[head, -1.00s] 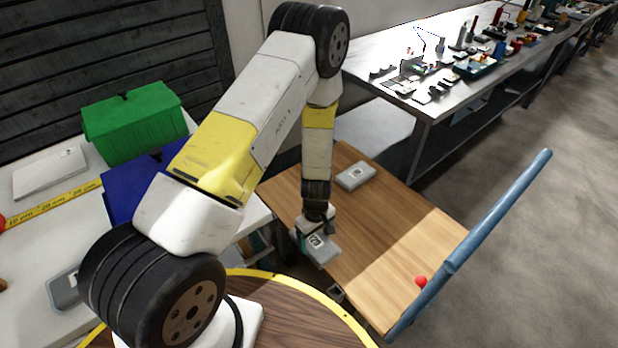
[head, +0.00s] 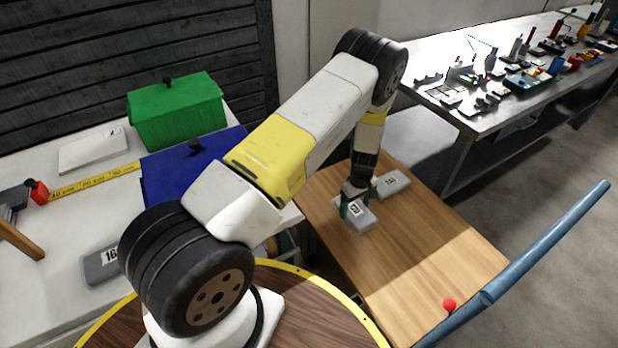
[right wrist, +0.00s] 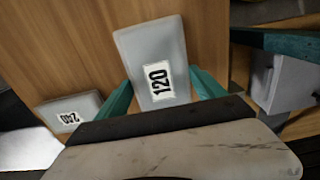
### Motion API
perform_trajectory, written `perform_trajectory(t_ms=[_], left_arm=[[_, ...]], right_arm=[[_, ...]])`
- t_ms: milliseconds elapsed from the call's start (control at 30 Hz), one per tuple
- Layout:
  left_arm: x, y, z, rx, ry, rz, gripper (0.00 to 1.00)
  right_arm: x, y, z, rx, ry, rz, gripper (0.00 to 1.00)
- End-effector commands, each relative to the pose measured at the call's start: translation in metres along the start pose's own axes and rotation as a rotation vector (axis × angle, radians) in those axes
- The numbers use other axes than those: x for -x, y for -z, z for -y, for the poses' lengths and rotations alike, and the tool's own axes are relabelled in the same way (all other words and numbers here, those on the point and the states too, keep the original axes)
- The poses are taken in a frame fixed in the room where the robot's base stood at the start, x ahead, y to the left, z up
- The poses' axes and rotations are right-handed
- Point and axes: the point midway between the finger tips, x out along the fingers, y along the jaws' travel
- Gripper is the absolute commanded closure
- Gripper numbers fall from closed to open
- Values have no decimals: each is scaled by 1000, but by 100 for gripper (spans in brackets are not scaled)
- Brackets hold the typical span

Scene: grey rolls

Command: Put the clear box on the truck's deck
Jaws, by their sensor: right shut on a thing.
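My right gripper (head: 350,205) is shut on a grey box labelled 120 (head: 361,217). In the right wrist view the two teal fingers (right wrist: 160,95) grip the sides of this box (right wrist: 150,45). The box is over the truck's wooden deck (head: 425,235); I cannot tell whether it touches the wood. Another grey box, labelled 240 (head: 391,184), lies on the deck just behind it, and shows in the right wrist view (right wrist: 72,105). No plainly see-through box can be made out. My left gripper is not in view.
On the white table (head: 50,205) are a green box (head: 175,112), a blue box (head: 165,180) and a grey box labelled 160 (head: 95,267). The deck's front part is bare.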

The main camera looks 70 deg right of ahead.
Motion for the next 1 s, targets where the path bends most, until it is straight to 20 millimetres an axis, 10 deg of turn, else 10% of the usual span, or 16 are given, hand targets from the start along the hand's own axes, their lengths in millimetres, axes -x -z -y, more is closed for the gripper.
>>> perform_trajectory(t_ms=[833,867,1000], left_arm=[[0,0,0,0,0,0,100],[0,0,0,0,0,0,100],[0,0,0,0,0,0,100]], right_arm=[[-40,9,-14,0,1,1,67],[-39,9,-14,0,1,1,15],[-39,9,-14,0,1,1,0]])
